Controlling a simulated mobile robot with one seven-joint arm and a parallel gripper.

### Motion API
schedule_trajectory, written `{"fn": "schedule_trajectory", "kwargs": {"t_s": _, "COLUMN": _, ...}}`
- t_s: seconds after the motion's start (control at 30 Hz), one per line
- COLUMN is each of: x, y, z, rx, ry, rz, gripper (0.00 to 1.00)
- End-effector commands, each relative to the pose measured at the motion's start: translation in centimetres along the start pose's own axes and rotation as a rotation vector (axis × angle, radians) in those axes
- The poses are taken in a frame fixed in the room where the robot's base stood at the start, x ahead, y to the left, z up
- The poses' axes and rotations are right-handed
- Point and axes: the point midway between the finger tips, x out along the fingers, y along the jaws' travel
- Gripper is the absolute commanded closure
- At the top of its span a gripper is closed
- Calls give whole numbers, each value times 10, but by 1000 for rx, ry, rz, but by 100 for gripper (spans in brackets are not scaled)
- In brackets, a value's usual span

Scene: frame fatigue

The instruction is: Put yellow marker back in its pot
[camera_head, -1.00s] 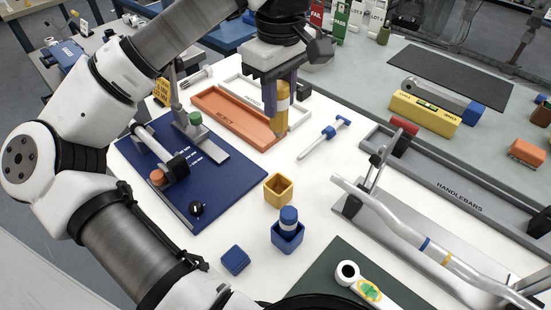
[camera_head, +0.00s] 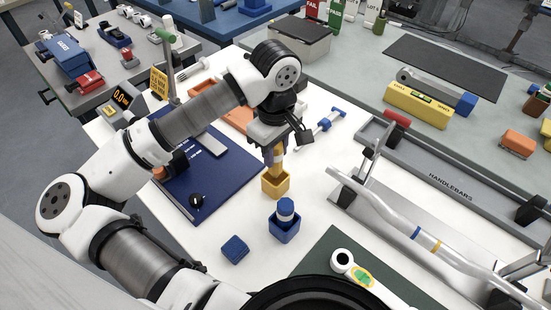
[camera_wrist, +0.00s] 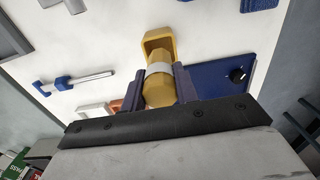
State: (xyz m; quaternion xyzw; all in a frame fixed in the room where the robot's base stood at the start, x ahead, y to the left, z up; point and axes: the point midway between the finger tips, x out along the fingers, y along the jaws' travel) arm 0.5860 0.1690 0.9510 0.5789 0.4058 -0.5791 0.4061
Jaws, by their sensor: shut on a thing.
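The yellow marker (camera_head: 277,164) has a pale band and is upright in my gripper (camera_head: 274,153). My gripper is shut on its upper part. The yellow pot (camera_head: 275,187), a small square cup, stands on the white table right below. The marker's lower end is at the pot's mouth and seems to be inside it; how deep is hidden. In the wrist view, the marker (camera_wrist: 159,88) sits between my two dark fingers and points toward the pot (camera_wrist: 161,36).
A blue pot (camera_head: 285,232) with a blue marker (camera_head: 285,209) stands just in front of the yellow pot. A blue block (camera_head: 235,249) lies to its left. A blue mat (camera_head: 222,185) is at the left; the handlebar stand (camera_head: 375,195) is at the right. A caliper-like tool (camera_head: 322,125) lies behind.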

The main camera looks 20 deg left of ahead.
Motion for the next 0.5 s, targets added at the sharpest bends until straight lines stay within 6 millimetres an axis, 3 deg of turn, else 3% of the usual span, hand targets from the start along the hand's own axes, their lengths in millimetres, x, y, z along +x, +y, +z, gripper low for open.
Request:
{"fn": "schedule_trajectory", "kwargs": {"t_s": 0.17, "x": 12, "y": 0, "z": 0, "rx": 0, "ry": -1, "rz": -1, "gripper": 100}}
{"fn": "schedule_trajectory", "kwargs": {"t_s": 0.37, "x": 43, "y": 0, "z": 0, "rx": 2, "ry": -1, "rz": -1, "gripper": 100}}
{"fn": "schedule_trajectory", "kwargs": {"t_s": 0.5, "x": 44, "y": 0, "z": 0, "rx": 2, "ry": 1, "rz": -1, "gripper": 100}}
